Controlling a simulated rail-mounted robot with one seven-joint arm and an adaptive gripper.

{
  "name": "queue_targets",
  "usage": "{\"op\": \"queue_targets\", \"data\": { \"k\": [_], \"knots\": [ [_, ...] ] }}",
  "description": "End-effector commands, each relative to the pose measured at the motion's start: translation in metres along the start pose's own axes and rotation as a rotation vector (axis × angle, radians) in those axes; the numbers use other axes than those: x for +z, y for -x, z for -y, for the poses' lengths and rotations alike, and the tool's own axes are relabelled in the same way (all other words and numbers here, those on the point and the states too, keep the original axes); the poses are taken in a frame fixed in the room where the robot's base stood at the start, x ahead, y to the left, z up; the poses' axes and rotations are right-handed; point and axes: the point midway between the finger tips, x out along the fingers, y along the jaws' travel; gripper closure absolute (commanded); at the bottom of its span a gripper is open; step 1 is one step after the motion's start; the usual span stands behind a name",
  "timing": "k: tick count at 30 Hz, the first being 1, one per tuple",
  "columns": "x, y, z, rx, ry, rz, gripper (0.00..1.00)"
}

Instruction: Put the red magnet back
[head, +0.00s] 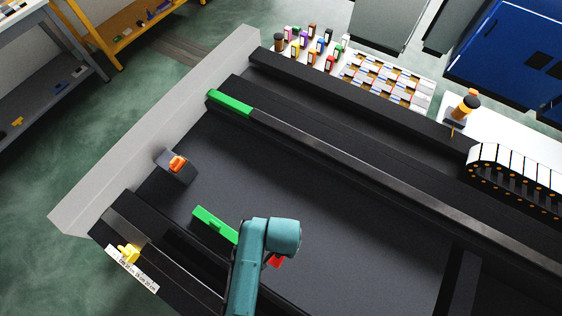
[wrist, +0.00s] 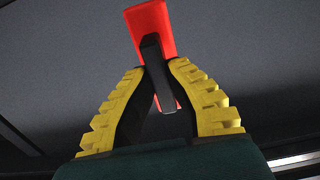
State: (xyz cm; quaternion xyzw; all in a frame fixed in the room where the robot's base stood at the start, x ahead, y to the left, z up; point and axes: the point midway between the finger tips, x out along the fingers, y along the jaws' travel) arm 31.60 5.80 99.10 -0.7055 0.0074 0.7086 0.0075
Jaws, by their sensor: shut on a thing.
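The red magnet (wrist: 150,25) is a flat red plate with a dark grip bar; in the wrist view it stands up from between my fingertips. My gripper (wrist: 157,68) has yellow ribbed fingers with dark inner pads, closed on the dark bar. In the head view, a small part of the red magnet (head: 275,261) shows beside the teal end of my arm, over the dark bed of the rack. My arm hides my gripper's fingers and most of the magnet there.
A green bar (head: 213,224) lies just left of my arm. An orange-topped dark block (head: 177,165) is at the bed's left end. A yellow piece (head: 129,253) is near a white scale label (head: 134,270). A long rail with a green end (head: 230,102) runs behind; small bottles (head: 312,46) stand beyond.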

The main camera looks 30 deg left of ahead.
Motion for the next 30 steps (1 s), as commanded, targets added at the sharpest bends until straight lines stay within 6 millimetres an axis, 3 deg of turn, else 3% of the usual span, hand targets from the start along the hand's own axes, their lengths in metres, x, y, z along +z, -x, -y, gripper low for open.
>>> {"op": "queue_targets", "data": {
  "k": [1,6,12,22,30],
  "knots": [
    [0.017,-0.025,0.009,0.002,0.004,-0.001,1.0],
    [0.044,-0.043,0.021,0.0,-0.013,-0.005,1.0],
    [0.044,-0.083,0.021,0.001,-0.018,-0.003,1.0],
    [0.043,-0.13,0.021,0.0,-0.016,-0.004,1.0],
    [0.043,-0.134,0.021,-0.001,-0.016,-0.006,1.0]
  ]
}}
